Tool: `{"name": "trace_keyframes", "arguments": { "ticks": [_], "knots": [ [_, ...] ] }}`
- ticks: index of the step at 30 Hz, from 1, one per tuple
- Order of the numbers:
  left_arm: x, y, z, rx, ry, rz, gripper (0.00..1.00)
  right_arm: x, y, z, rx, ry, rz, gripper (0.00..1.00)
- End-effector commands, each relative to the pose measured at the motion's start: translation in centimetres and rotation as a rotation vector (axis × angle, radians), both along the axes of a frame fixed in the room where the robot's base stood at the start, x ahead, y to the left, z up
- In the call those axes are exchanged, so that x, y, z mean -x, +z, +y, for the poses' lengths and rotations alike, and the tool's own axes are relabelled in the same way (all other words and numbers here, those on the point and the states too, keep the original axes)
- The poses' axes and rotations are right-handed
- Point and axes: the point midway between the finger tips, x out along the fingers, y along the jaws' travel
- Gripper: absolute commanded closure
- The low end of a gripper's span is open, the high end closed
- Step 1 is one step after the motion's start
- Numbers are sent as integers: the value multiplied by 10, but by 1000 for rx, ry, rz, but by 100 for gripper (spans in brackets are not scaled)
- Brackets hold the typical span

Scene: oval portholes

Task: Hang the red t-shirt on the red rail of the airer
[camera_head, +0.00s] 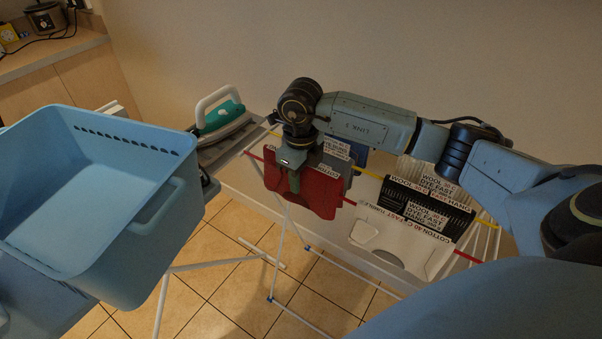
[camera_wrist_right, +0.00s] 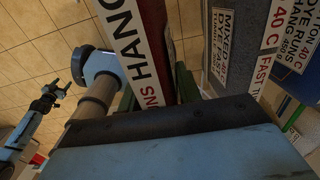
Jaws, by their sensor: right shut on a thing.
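The red t-shirt (camera_head: 312,198) is in the jaws of my right gripper (camera_head: 292,178), which points down from above. In the head view it lies against the line of the red rail (camera_head: 349,204) of the airer. I cannot tell whether it drapes over the rail or only touches it. In the right wrist view a white care label (camera_wrist_right: 128,45) fills the space beside the jaws, with a strip of red next to it. What looks like my left gripper (camera_wrist_right: 60,88) shows small and dark at the left of that view; its jaws are unclear.
A yellow rail (camera_head: 369,174) runs behind the red one. A black garment (camera_head: 430,203) and a white garment (camera_head: 385,240) hang to the right. A blue basket (camera_head: 170,225) stands at left. An iron (camera_head: 222,118) rests on a grey board behind it.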

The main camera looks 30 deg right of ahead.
Motion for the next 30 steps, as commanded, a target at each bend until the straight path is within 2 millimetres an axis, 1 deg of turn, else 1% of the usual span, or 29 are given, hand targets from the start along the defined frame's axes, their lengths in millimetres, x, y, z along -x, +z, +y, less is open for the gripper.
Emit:
{"name": "trace_keyframes", "arguments": {
  "ticks": [1,3,12,18,26,27,30],
  "knots": [
    [0,-6,0,0,0,0,40,0,-7,0,0,0,0,92],
    [0,-10,0,0,0,0,40,0,-12,0,0,0,0,92],
    [0,-23,0,0,0,-1,40,0,-31,0,0,-1,0,92],
    [0,-26,0,0,0,-1,40,0,-35,0,0,0,0,92],
    [-1,-26,0,0,0,-1,40,0,-35,0,0,0,0,92],
    [-1,-26,0,0,0,-1,40,0,-35,0,0,0,0,65],
    [-1,-26,0,0,0,-1,40,0,-35,0,0,0,0,52]
  ]
}}
